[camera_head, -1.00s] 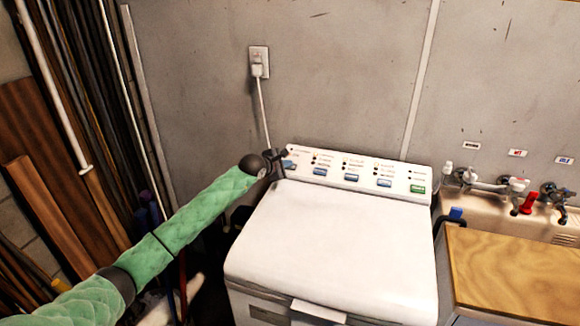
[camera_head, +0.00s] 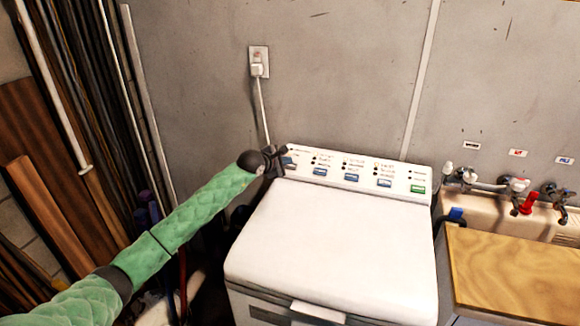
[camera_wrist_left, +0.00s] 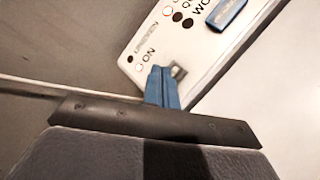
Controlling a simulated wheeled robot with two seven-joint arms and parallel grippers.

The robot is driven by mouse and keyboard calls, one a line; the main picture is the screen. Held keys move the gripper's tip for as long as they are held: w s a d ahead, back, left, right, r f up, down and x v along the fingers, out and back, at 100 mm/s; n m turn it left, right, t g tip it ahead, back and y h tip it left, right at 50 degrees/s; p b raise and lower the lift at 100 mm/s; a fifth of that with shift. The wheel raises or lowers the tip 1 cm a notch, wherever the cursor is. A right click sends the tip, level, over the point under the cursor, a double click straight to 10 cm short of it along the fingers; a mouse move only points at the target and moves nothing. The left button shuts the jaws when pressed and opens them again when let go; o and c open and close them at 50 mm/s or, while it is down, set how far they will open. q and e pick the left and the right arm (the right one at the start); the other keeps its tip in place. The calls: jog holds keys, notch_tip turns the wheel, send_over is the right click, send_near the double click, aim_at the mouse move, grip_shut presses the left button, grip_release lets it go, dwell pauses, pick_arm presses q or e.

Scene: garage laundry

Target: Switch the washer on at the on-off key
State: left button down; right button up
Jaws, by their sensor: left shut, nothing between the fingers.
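The white washer (camera_head: 330,245) stands against the wall, with its control panel (camera_head: 400,172) along the back of the top. The on-off key is at the panel's left end, by the "ON" lettering in the left wrist view. It is largely hidden by my left gripper (camera_head: 282,160). My left gripper is shut and empty, its tips right at that end of the panel. In the left wrist view the blue fingers (camera_wrist_left: 161,88) are together over the panel (camera_wrist_left: 205,58) just below "ON". I cannot tell whether they touch the key. My right gripper is not in view.
Several blue keys, one of them here (camera_head: 351,179), and a green key (camera_head: 418,189) sit farther right on the panel. A wall outlet (camera_head: 259,61) with a cord is behind. A sink with taps (camera_head: 520,195) and a wooden board (camera_head: 515,265) are at right. Planks (camera_head: 50,210) lean at left.

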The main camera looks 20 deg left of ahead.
pick_arm(q)
jog(key=shift+s+r+p, duration=0.1)
jog(key=shift+s+r, duration=0.2)
jog(key=shift+r, duration=0.45)
jog(key=shift+s+r+p, duration=0.15)
jog(key=shift+s+r, duration=0.2)
jog(key=shift+r, duration=0.45)
jog(key=shift+s+r+p, duration=0.1)
jog(key=shift+s+r, duration=0.2)
jog(key=shift+r, duration=0.45)
